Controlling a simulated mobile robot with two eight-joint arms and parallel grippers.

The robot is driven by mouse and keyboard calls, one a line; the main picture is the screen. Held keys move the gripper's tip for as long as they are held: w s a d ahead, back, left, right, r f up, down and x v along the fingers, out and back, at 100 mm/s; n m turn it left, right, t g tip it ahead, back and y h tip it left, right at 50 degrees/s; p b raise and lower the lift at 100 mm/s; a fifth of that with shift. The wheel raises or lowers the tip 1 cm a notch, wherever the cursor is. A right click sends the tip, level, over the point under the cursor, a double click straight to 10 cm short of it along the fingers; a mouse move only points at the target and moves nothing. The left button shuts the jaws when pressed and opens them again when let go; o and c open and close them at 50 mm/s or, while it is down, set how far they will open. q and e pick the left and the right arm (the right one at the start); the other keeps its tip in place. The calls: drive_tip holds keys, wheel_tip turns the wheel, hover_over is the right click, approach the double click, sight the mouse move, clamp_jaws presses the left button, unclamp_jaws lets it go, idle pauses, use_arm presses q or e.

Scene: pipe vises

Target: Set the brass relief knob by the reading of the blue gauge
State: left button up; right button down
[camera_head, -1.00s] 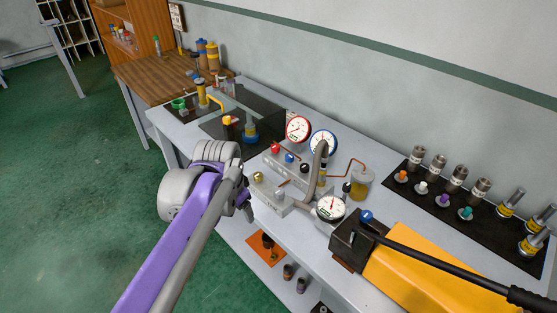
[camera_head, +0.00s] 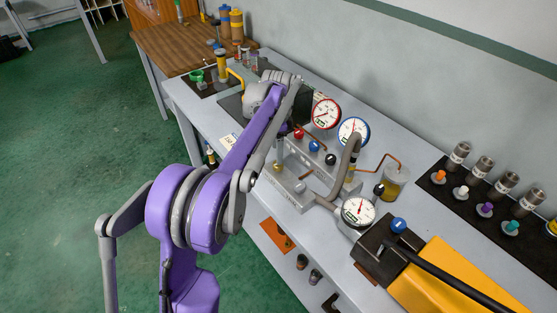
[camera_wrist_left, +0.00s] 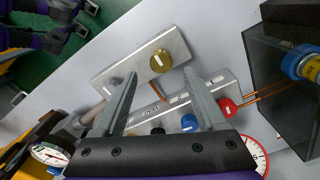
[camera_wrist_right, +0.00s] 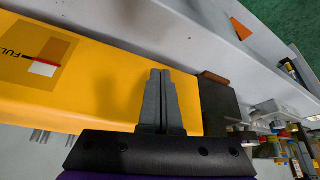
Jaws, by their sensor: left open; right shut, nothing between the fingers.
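The brass knob (camera_wrist_left: 160,61) sits on a light grey block (camera_wrist_left: 120,75) in the left wrist view; in the head view (camera_head: 280,170) it shows beside my left arm. My left gripper (camera_wrist_left: 160,75) is open, its fingertips on either side of the knob's near edge in the picture; I cannot tell its height above it. The blue-rimmed gauge (camera_head: 353,131) stands behind the manifold, right of the red-rimmed gauge (camera_head: 326,113). Its needle points upward, but its figures are too small to read. My right gripper (camera_wrist_right: 161,78) is shut and empty over a yellow surface (camera_wrist_right: 110,80).
The manifold carries red (camera_head: 298,133), blue (camera_head: 314,146) and black (camera_head: 330,160) knobs close to my left gripper. A white gauge (camera_head: 357,210) and a bent grey hose (camera_head: 350,155) stand to the right. A dark box (camera_wrist_left: 280,85) is near the left hand. Several fittings stand on a black mat (camera_head: 440,190).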

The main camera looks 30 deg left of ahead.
use_arm(q)
drive_tip(key=shift+w+f, duration=0.1)
drive_tip(key=shift+f, duration=2.6)
clamp_jaws()
